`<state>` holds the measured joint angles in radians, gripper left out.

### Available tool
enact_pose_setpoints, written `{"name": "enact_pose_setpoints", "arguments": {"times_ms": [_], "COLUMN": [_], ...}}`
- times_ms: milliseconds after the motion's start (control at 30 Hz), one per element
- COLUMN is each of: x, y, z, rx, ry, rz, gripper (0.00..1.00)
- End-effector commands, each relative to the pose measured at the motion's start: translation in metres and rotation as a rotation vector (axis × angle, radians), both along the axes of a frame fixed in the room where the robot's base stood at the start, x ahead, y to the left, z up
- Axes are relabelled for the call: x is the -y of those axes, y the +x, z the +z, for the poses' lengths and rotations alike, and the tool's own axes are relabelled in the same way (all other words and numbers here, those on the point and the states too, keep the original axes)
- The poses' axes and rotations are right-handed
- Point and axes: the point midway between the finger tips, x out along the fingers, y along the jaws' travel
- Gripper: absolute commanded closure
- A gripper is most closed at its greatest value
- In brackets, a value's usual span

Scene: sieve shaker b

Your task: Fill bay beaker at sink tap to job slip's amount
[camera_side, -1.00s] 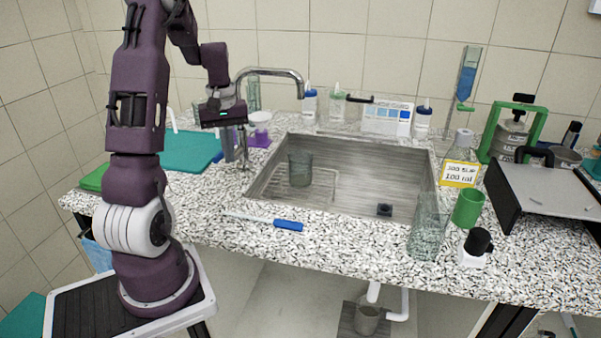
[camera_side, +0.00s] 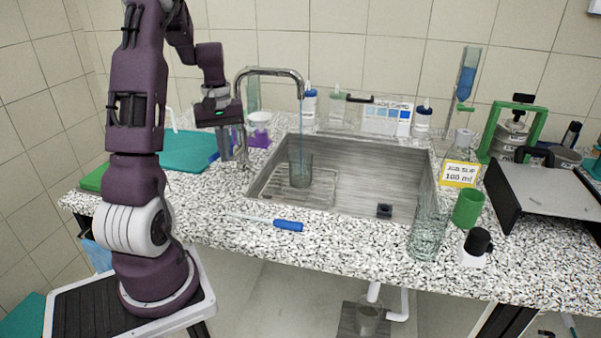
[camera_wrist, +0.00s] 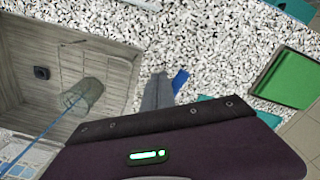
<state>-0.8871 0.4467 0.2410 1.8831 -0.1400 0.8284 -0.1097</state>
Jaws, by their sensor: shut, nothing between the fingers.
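A clear grey-tinted beaker (camera_side: 300,170) stands upright on the wire rack in the sink (camera_side: 350,184). A thin blue water stream runs from the curved tap (camera_side: 268,72) down into the beaker. In the wrist view the beaker (camera_wrist: 86,93) shows with the stream reaching it. The water level in it cannot be read. My gripper (camera_side: 243,160) is shut and empty, beside the tap's base at the sink's left edge; its fingers (camera_wrist: 155,92) show over the counter in the wrist view. The yellow-edged job slip (camera_side: 459,174) reads 100 ml.
A blue-handled screwdriver (camera_side: 288,225) lies at the sink's front edge. A glass vessel (camera_side: 427,230), a green cup (camera_side: 468,208) and a black-and-white item (camera_side: 476,246) stand right of the sink. Bottles (camera_side: 310,104) stand behind it. The drain (camera_side: 384,210) is clear.

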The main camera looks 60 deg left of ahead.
Motion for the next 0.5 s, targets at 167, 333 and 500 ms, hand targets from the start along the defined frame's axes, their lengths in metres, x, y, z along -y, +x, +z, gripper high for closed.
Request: {"name": "enact_pose_setpoints", "arguments": {"times_ms": [167, 333, 500], "x": [0.000, -0.003, 0.000], "y": [0.000, -0.002, 0.002], "z": [0.000, 0.000, 0.025], "rx": [0.000, 0.000, 0.003], "ry": [0.001, 0.001, 0.005], "rz": [0.000, 0.000, -0.003], "gripper": [1.00, 1.00, 1.00]}}
